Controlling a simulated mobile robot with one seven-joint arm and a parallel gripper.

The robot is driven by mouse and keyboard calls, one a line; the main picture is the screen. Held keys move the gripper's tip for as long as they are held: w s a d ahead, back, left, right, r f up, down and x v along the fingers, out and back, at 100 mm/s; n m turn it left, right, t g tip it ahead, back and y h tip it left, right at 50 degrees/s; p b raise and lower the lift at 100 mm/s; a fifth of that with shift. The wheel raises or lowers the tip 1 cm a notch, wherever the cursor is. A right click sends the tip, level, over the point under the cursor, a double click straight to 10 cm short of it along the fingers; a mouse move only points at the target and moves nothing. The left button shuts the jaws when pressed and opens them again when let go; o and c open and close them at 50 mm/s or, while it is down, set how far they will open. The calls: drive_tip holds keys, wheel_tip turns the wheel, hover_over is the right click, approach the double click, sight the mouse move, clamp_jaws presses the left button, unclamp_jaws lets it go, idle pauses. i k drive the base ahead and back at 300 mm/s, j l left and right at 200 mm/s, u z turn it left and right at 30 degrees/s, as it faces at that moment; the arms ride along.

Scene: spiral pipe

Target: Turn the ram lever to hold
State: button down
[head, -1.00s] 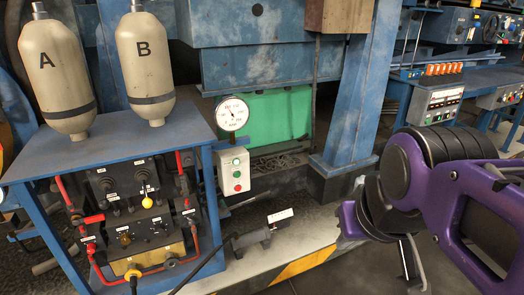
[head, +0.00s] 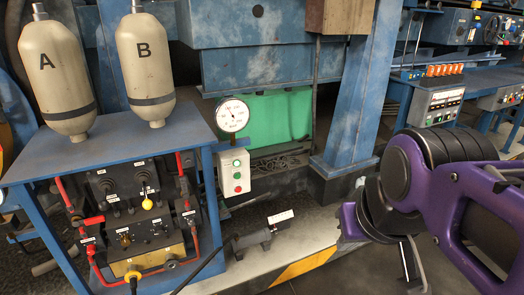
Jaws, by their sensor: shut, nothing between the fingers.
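The hydraulic bench (head: 110,142) stands at the left with control blocks under its top. A lever with a yellow ball knob (head: 147,203) sticks up between the upper panel (head: 122,184) and the lower panel (head: 150,233). Small dark knobs and a brass-coloured switch (head: 125,239) are on these panels. The labels are too small to read, so I cannot tell which control is the ram lever. My purple and black arm fills the right side, well apart from the bench.
Two cream accumulators, A (head: 57,75) and B (head: 146,65), stand on the bench. A round gauge (head: 233,116) sits above a button box (head: 234,172). A grey hand pump (head: 253,239) and a blue post (head: 350,110) stand between bench and arm.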

sight(147, 204)
drive_tip(key=u, duration=1.2)
drive_tip(key=i+l, duration=0.1)
drive_tip(key=i, duration=0.4)
drive_tip(key=i+l, duration=0.15)
drive_tip(key=i, duration=0.35)
drive_tip(key=z, duration=0.05)
